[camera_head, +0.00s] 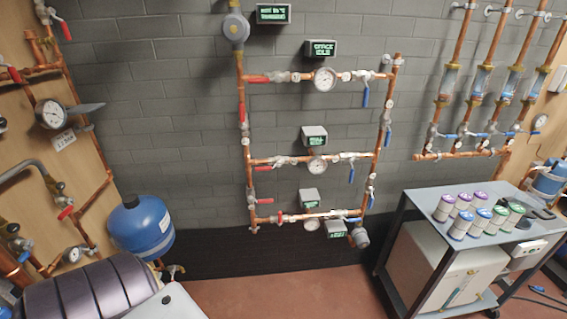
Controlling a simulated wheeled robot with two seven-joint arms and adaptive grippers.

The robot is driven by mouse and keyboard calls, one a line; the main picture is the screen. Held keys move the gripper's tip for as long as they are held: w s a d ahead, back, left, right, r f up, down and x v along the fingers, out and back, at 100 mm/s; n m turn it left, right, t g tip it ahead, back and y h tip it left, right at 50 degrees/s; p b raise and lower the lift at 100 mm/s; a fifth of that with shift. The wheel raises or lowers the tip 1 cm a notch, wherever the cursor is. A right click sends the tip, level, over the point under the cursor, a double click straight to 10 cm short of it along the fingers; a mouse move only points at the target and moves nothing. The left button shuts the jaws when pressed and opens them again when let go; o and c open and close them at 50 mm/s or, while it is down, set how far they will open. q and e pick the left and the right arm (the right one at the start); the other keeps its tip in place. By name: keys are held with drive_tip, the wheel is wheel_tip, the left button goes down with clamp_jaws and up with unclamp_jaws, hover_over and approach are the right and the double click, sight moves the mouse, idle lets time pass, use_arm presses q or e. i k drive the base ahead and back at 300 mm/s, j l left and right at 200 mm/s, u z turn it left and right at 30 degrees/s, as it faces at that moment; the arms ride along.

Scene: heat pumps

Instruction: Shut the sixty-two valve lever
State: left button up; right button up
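Several red and blue valve levers sit on a copper pipe rack on the grey brick wall. Red levers are at the upper left (257,79), middle left (263,168) and lower left (265,201) of the rack. Blue levers hang at the upper middle (365,97), middle (351,175) and right (388,134). More red levers are on the left pipes, one at the low pipe (66,212). I cannot read any number that marks one lever as sixty-two.
A grey cart (408,212) with several small cans stands at the right. A blue tank (141,228) stands at the lower left. Small green-lit displays and gauges (325,79) are along the rack. The red-brown floor (290,292) before the rack is clear.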

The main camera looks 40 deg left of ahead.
sight(279, 164)
drive_tip(key=u, duration=1.45)
